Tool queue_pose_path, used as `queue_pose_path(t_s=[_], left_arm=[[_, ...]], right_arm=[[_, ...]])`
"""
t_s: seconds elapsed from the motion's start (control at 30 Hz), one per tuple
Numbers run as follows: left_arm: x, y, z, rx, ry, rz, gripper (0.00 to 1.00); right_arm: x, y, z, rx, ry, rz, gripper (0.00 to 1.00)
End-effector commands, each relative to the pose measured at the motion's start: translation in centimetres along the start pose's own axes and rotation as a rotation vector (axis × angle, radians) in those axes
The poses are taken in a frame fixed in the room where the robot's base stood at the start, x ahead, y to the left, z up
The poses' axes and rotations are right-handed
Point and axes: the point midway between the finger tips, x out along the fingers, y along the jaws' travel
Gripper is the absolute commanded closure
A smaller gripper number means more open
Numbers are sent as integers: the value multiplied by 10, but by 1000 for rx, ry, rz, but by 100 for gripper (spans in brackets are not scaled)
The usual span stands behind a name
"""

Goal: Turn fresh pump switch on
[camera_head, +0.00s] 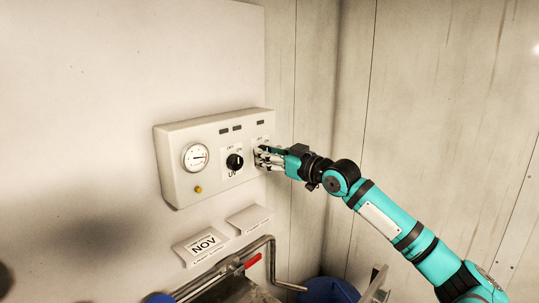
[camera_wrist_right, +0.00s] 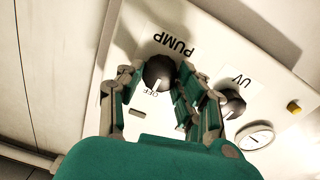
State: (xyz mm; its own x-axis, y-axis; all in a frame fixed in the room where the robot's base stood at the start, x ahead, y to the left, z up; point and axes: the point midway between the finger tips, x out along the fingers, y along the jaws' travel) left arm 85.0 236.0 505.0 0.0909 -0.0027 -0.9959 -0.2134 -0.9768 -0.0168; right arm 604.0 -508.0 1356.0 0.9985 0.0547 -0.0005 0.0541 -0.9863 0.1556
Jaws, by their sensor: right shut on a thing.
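The fresh pump switch is a round black knob (camera_wrist_right: 158,71) on a white plate marked PUMP, seen in the right wrist view. Its white pointer mark lies by the OFF label (camera_wrist_right: 160,92). My right gripper (camera_head: 263,157) reaches the right end of the control box in the head view, where its fingers hide the knob. In the right wrist view its fingers (camera_wrist_right: 157,80) are closed around the knob, on both sides of it. My left gripper is in neither view.
The white control box (camera_head: 178,185) hangs on the wall. It also carries a UV knob (camera_head: 234,162) close beside the gripper, a round gauge (camera_head: 195,157) and a yellow button (camera_head: 198,189). Below are metal pipes with a red lever (camera_head: 253,261) and a blue container (camera_head: 330,291).

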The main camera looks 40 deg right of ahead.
Motion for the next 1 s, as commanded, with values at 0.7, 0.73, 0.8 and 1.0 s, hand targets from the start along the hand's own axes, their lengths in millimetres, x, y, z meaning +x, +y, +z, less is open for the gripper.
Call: queue_pose_path(t_s=[0.7,0.73,0.8,1.0], left_arm=[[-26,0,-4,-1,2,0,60],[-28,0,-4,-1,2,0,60],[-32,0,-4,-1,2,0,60],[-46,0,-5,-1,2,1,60]], right_arm=[[0,1,-4,415,-10,-2,97],[0,1,-4,445,-12,-2,97],[0,1,-3,511,-15,-3,97],[0,2,-4,696,-20,-3,97]])
